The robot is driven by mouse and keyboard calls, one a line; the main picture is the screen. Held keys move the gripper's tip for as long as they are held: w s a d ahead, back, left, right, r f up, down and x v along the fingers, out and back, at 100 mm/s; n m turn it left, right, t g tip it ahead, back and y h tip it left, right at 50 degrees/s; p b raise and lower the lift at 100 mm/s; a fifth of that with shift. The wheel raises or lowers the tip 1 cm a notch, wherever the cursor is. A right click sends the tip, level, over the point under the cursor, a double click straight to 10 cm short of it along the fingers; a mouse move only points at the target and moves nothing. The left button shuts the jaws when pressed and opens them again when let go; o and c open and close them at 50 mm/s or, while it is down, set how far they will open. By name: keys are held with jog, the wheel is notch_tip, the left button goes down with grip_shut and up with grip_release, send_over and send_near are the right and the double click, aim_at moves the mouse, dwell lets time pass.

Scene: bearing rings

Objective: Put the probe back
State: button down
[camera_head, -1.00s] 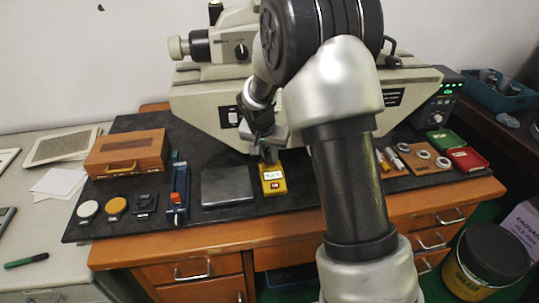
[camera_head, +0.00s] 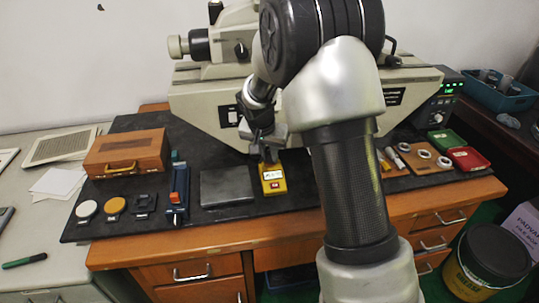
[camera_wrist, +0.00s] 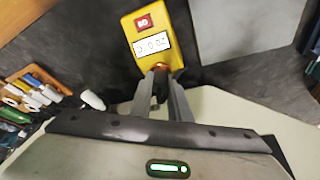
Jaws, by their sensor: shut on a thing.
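A yellow handheld meter (camera_head: 273,179) with a white display and a red label lies on the dark mat, right of a grey plate. It also shows in the wrist view (camera_wrist: 156,44). My gripper (camera_head: 269,157) is at the meter's far end. In the wrist view my gripper (camera_wrist: 161,78) has its fingers close together around a small dark piece, seemingly the probe (camera_wrist: 160,87), beside the meter's orange-brown end. The fingers hide most of this piece. I cannot tell whether it touches the meter.
The grey plate (camera_head: 227,186) and a blue tool (camera_head: 179,190) lie left of the meter. A wooden case (camera_head: 126,153) stands farther left. A large beige machine (camera_head: 205,103) stands behind. A ring board (camera_head: 424,158) and red tray (camera_head: 466,159) are at the right.

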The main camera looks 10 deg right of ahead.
jog(key=shift+f+b, duration=0.3)
jog(key=shift+b, duration=0.05)
dwell(0.7)
jog(key=c, duration=1.6)
grip_release()
jog(key=shift+r+p, duration=2.45)
jog(key=shift+r, duration=1.85)
